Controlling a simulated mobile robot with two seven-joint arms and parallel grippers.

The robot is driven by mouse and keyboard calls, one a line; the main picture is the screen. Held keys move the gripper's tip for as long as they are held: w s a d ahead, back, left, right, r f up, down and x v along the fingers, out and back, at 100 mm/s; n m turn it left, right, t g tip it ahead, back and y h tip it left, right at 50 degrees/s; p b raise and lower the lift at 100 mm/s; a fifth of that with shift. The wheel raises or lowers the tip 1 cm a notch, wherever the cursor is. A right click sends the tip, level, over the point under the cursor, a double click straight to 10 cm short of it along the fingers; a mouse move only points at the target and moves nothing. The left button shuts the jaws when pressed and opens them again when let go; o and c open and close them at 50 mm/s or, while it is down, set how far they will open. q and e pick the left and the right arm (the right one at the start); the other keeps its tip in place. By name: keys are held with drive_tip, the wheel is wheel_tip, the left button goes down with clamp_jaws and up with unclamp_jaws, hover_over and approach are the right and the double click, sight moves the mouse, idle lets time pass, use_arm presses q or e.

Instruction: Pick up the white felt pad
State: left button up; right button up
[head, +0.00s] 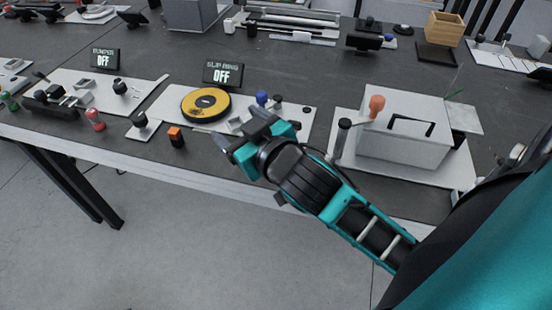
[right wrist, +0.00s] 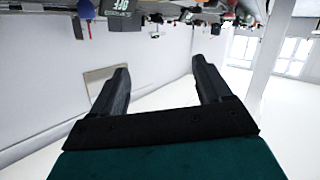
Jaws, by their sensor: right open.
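I cannot clearly make out a white felt pad. A pale flat square (head: 464,118) lies beside the white box at the right, but I cannot tell whether it is felt. My right gripper (head: 243,129) is over the front edge of the table, in front of the slip ring board. In the right wrist view its two fingers (right wrist: 160,64) are apart with nothing between them. The gripper and its arm hide part of the board's front right. My left gripper is not in view.
The slip ring board (head: 168,107) carries a yellow and black disc (head: 206,104), with an OFF sign (head: 223,73) behind. A small orange and black block (head: 176,137) stands left of the gripper. A white box (head: 405,140) with an orange-topped post (head: 376,106) stands at right.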

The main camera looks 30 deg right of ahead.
drive_tip(key=w+a+r+n+t+y, duration=0.1)
drive_tip(key=a+r+n+t+y, duration=0.1)
drive_tip(key=a+r+n+y, duration=0.4)
drive_tip(key=w+a+r+n+t+y, duration=0.1)
drive_tip(key=a+r+n+t+y, duration=0.2)
drive_tip(key=r+y, duration=0.35)
drive_tip(key=s+a+n+g+y, duration=0.65)
drive_tip(key=a+n+g, duration=0.25)
drive_tip(key=n+g, duration=0.85)
drive_tip(key=d+f+n+g+h, duration=0.1)
drive_tip(key=d+f+g+h, duration=0.2)
drive_tip(key=d+f+h, duration=0.55)
drive_tip(key=w+d+f+m+h, duration=0.2)
drive_tip(key=d+h, duration=0.3)
drive_tip(key=d, duration=0.3)
drive_tip(key=w+d+f+m+h, duration=0.1)
drive_tip(key=d+m+h, duration=0.1)
drive_tip(key=d+h, duration=0.5)
drive_tip(key=shift+y, duration=0.65)
drive_tip(key=f, duration=0.2)
drive_tip(key=d+f, duration=0.1)
drive_tip(key=f, duration=0.1)
drive_tip(key=d+f+b, duration=0.1)
drive_tip(key=f, duration=0.1)
drive_tip(key=shift+w+f, duration=0.1)
drive_tip(key=shift+f, duration=0.15)
drive_tip(key=f, duration=0.4)
drive_tip(key=w+f, duration=0.1)
drive_tip(key=f, duration=0.1)
drive_tip(key=shift+f, duration=0.2)
